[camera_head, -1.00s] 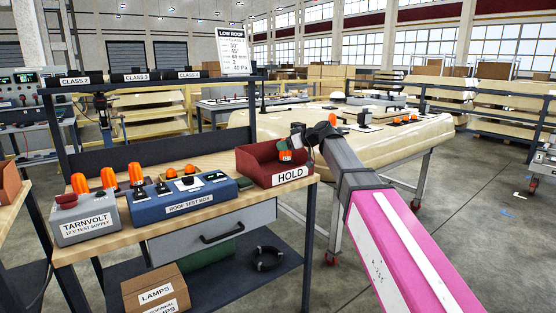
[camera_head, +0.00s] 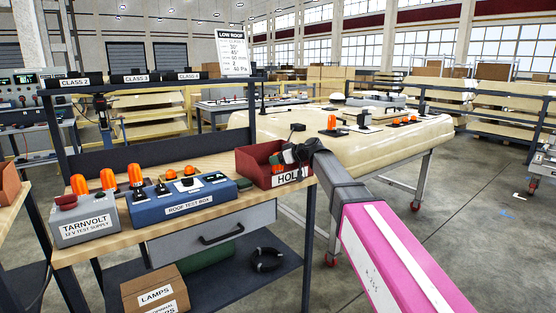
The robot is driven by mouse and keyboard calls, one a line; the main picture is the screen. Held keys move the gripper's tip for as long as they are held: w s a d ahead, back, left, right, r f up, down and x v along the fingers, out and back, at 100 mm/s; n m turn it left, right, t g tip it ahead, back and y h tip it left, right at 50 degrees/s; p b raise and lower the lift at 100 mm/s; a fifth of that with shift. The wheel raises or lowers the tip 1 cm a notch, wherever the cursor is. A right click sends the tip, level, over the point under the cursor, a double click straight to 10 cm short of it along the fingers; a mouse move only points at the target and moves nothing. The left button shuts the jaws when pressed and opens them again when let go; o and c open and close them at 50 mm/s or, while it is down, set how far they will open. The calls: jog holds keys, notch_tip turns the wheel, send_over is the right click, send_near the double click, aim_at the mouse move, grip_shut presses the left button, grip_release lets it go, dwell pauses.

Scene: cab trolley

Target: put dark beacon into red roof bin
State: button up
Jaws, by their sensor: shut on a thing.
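The red bin (camera_head: 246,168) labelled HOLD stands at the right end of the wooden bench. My gripper (camera_head: 288,154) is over this bin, seen from behind, with the wrist and arm coming in from the right. My arm covers part of the HOLD label.
Several orange beacons (camera_head: 108,179) stand at the left by the grey Tarnvolt supply (camera_head: 85,226) and blue roof test box (camera_head: 190,200). Black class bins (camera_head: 130,76) sit on the upper rail. A cream roof panel (camera_head: 265,130) on a wheeled stand lies behind the bin.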

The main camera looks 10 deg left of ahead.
jog(key=shift+f, duration=0.1)
jog(key=o, duration=1)
jog(key=v, duration=1.2)
jog(key=s+d+f+m+g+h, duration=0.1)
jog(key=s+d+f+m+h, duration=0.25)
jog(key=d+f, duration=0.65)
jog(key=s+d+f+m+h, duration=0.35)
jog(key=d+f, duration=0.25)
jog(key=f, duration=0.8)
jog(key=s+d+f+m+g+h, duration=0.3)
jog(key=s+d+f+m+h, duration=0.2)
jog(key=s+d+f, duration=0.9)
jog(key=d+f+m, duration=0.2)
jog(key=d+f, duration=0.1)
jog(key=d, duration=0.1)
jog(key=shift+s+h, duration=0.15)
jog(key=shift+h, duration=0.25)
jog(key=shift+f, duration=0.1)
